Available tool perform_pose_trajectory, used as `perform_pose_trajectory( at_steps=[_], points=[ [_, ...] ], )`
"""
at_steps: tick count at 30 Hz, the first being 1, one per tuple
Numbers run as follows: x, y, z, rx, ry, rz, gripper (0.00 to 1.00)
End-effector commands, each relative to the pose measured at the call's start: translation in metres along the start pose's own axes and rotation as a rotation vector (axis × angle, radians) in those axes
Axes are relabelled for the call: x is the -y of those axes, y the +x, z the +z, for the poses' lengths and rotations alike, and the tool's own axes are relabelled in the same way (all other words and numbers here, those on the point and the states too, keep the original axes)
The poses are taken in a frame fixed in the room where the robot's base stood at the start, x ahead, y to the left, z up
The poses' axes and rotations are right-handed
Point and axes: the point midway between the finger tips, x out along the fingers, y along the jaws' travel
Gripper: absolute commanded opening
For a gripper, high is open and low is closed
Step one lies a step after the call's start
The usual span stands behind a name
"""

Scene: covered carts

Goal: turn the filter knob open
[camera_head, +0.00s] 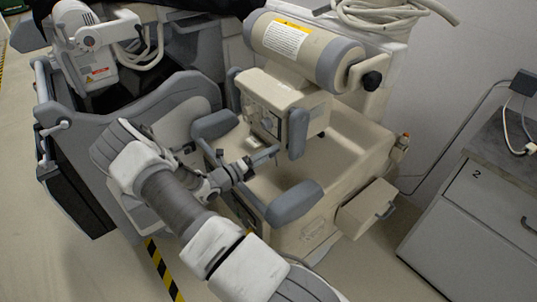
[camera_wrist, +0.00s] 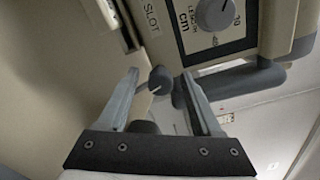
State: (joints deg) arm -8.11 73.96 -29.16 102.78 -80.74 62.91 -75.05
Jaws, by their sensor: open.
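In the wrist view, a small dark round knob (camera_wrist: 160,81) with a pale pointer line appears between my open fingertips, below the word SLOT. A larger dial (camera_wrist: 216,12) with number marks and "cm" sits on the panel above right. No label reading "filter" is legible, so I cannot tell for certain which is the filter knob. My gripper (camera_wrist: 160,100) is open with nothing clearly held; whether it touches the small knob cannot be told. In the head view, my gripper (camera_head: 262,159) is in front of the beige machine's control box (camera_head: 285,92), whose small knobs are too small to tell apart.
An open drawer (camera_head: 366,208) juts out at lower right. A grey cabinet (camera_head: 480,215) stands right; another grey machine (camera_head: 130,90) stands left.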

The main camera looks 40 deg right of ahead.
Motion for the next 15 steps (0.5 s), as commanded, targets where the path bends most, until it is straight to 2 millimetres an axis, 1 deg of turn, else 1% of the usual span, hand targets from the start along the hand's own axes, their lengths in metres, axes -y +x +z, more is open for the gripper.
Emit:
perform_pose_trajectory(
  at_steps=[5, 8, 11, 15],
  points=[
    [0.0, -0.005, 0.001, 0.001, 0.002, 0.0, 0.66],
    [0.0, -0.018, 0.002, 0.003, 0.002, 0.001, 0.66],
    [0.0, -0.04, 0.002, 0.004, 0.001, 0.002, 0.66],
    [0.0, -0.074, 0.001, 0.004, 0.002, 0.003, 0.66]
  ],
)
